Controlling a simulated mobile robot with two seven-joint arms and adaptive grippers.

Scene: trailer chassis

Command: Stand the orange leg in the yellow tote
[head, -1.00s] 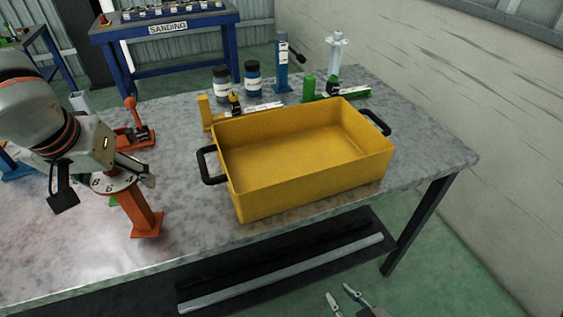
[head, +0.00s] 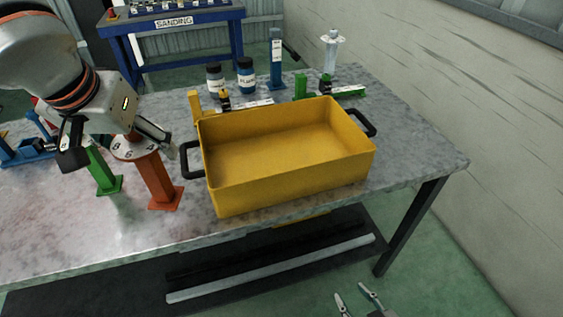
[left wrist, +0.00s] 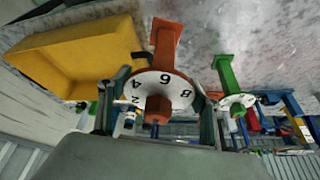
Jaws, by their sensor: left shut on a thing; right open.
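The orange leg (head: 160,182) hangs upright from my left gripper (head: 145,142), just left of the yellow tote. It has a square foot below and a white numbered dial at the gripper end. I cannot tell whether its foot touches the table. In the left wrist view the leg (left wrist: 165,45) and its dial lie between the two fingers (left wrist: 156,108). The yellow tote (head: 290,172) is empty, with black handles at both ends; it also shows in the left wrist view (left wrist: 75,55). My right gripper (head: 358,297) is open and empty, low in front of the table.
A green leg (head: 102,172) stands left of the orange one; a blue item (head: 28,152) lies further left. Behind the tote are bottles (head: 246,78), a blue post (head: 276,62), a white post (head: 329,58) and a green item (head: 350,91). The table's right end is clear.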

